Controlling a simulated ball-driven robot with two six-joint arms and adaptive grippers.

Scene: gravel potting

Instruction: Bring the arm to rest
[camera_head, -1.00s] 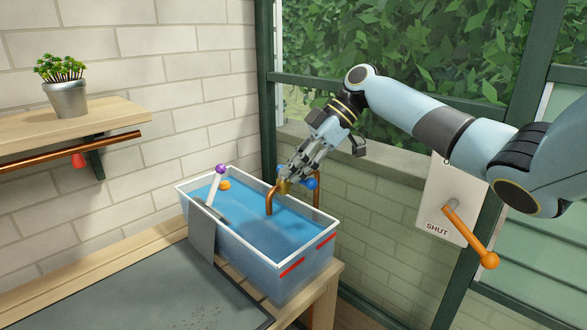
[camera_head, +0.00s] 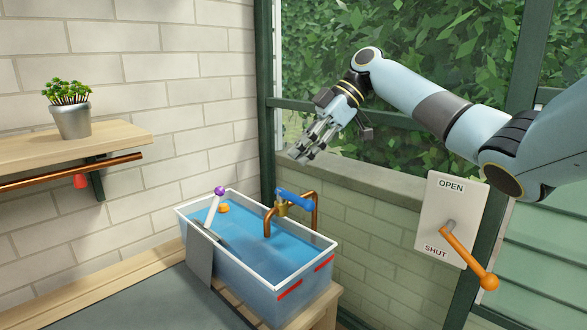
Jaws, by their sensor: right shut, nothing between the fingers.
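My right arm reaches in from the right across the upper part of the view. Its gripper (camera_head: 296,156) is shut and empty, pointing down and left in front of the window and just above the wall ledge. It is above and apart from the copper tap with the blue handle (camera_head: 297,199). My left gripper does not show.
A water-filled tank (camera_head: 303,290) stands on a wooden bench, with a purple-knobbed white stick (camera_head: 216,203) and an orange float (camera_head: 223,208) in it. An orange lever (camera_head: 468,258) points toward SHUT on a panel (camera_head: 436,205). A potted plant (camera_head: 72,118) stands on a shelf (camera_head: 110,146).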

